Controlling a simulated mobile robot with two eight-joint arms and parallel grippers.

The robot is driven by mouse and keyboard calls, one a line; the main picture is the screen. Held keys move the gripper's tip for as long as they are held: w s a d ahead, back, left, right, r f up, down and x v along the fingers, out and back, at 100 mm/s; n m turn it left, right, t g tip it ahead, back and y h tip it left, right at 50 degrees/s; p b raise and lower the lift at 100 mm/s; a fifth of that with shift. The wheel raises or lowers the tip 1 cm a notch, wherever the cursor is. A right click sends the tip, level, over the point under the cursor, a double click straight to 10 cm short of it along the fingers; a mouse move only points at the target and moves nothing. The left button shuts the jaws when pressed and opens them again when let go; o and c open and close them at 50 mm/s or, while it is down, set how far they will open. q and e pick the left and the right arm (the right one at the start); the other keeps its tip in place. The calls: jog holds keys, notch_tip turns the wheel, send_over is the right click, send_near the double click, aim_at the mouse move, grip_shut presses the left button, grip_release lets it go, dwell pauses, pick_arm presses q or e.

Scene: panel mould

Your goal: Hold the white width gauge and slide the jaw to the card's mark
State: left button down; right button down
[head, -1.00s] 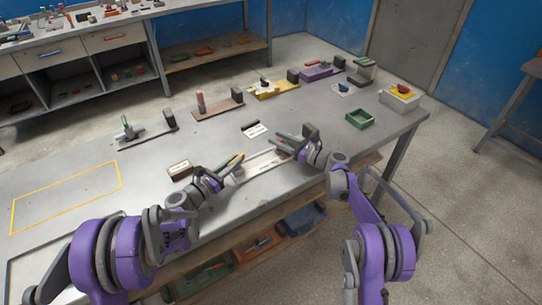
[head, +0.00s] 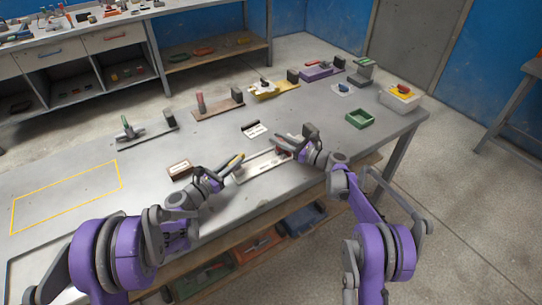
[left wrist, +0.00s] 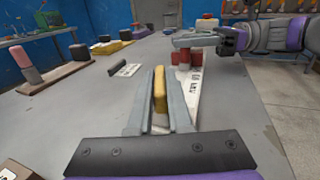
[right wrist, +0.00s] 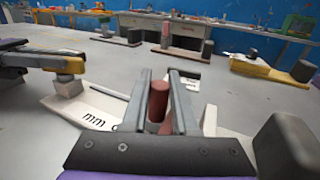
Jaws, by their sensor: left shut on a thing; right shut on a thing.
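The white width gauge (head: 262,165) lies along the bench's front part, between my two grippers; its scale lettering shows in the left wrist view (left wrist: 194,88). My left gripper (head: 239,158) is shut on the gauge's yellow grip (left wrist: 160,92) at its left end. My right gripper (head: 279,143) is shut on a dark red upright post (right wrist: 158,101) near the gauge's right end. The fingers partly hide the post and the jaw. The white card (head: 255,129) with dark print stands behind the gauge; its reading is too small to tell.
A labelled brown block (head: 180,170) lies left of my left gripper. A green tray (head: 360,118) and a box with a yellow-and-red top (head: 401,95) are to the right. Several fixtures line the back edge. A yellow outlined area (head: 67,195) at left is empty.

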dwell(0.5)
jog(key=s+a, duration=0.2)
jog(key=a, duration=0.1)
jog(key=s+a, duration=0.1)
jog(key=a, duration=0.1)
jog(key=shift+s, duration=0.4)
jog(key=c, duration=0.7)
grip_release()
jog(key=shift+w, duration=0.1)
jog(key=shift+d, duration=0.1)
jog(key=v, duration=1.2)
